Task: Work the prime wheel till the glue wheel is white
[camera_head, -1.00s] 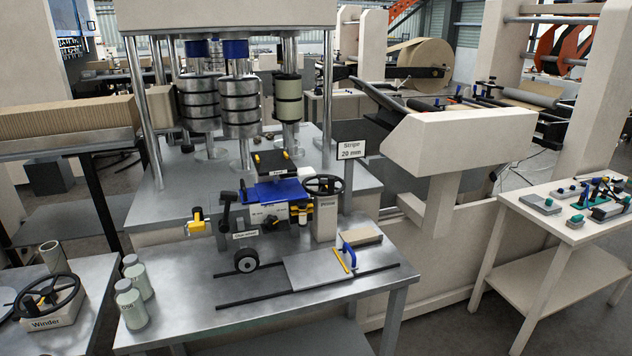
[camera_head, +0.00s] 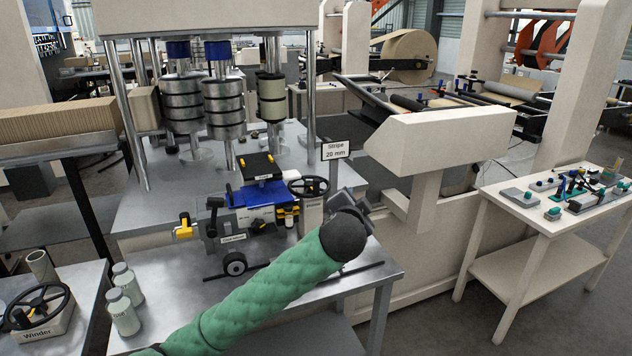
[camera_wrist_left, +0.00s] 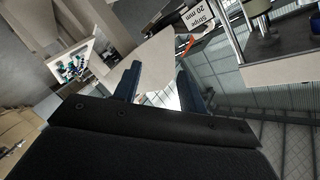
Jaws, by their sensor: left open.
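The prime wheel (camera_head: 308,187) is a dark spoked handwheel on a beige post at the right side of the glue unit (camera_head: 255,212). The glue wheel (camera_head: 235,263) is a small upright wheel low at the unit's front, with a dark rim and a pale hub. My left gripper (camera_head: 358,198) is just right of the prime wheel, apart from it and partly hidden by my green-sleeved arm. In the left wrist view its two dark fingers (camera_wrist_left: 160,88) stand apart with nothing between them. My right gripper is in no view.
A "Stripe 20 mm" sign (camera_head: 336,151) stands behind my left gripper. Two bottles (camera_head: 124,300) stand at the table's left edge. A Winder handwheel (camera_head: 38,307) is at far left. My arm hides the sliding plate. A side table (camera_head: 545,225) with small parts is at right.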

